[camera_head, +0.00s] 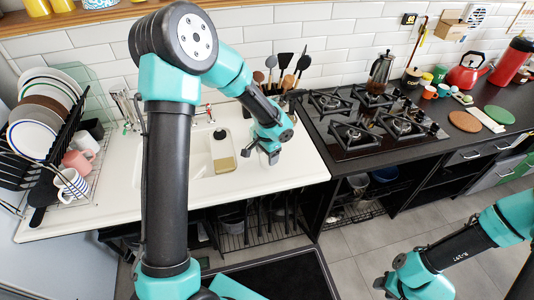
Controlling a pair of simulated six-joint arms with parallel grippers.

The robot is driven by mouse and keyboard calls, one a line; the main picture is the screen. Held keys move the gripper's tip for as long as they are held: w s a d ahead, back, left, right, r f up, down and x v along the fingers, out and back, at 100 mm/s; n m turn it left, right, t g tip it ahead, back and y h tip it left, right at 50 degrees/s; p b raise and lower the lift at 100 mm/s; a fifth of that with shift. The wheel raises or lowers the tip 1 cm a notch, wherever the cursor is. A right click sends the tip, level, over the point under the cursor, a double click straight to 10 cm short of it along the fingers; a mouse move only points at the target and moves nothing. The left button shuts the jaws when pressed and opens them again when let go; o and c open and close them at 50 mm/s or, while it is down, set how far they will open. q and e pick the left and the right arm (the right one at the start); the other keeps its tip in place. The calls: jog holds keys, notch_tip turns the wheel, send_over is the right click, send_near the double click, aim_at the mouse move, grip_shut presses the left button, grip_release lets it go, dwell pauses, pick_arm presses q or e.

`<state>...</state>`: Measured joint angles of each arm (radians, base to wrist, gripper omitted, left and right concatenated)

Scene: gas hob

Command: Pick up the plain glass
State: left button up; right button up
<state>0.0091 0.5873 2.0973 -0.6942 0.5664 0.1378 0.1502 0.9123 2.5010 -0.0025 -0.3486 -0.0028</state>
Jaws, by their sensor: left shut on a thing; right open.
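My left arm rises through the middle of the view and bends down to the right. Its gripper (269,152) is low over the white counter, between the sink and the hob. It is shut on a small greyish, see-through thing that looks like the plain glass (273,158). The fingers and wrist hide most of it, and I cannot tell whether it touches the counter. My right gripper (384,284) is open at the lower right, over the floor, well away from the counter.
The black gas hob (370,115) is to the right, with a moka pot (381,72). A dish rack (85,185) holds plates and mugs at left.

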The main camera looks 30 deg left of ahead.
pick_arm(q)
jog(key=s+d+r, duration=0.1)
jog(key=s+d, duration=0.5)
jog(key=s, duration=0.6)
jog(key=shift+s+d+r, duration=0.2)
jog(key=shift+d, duration=0.05)
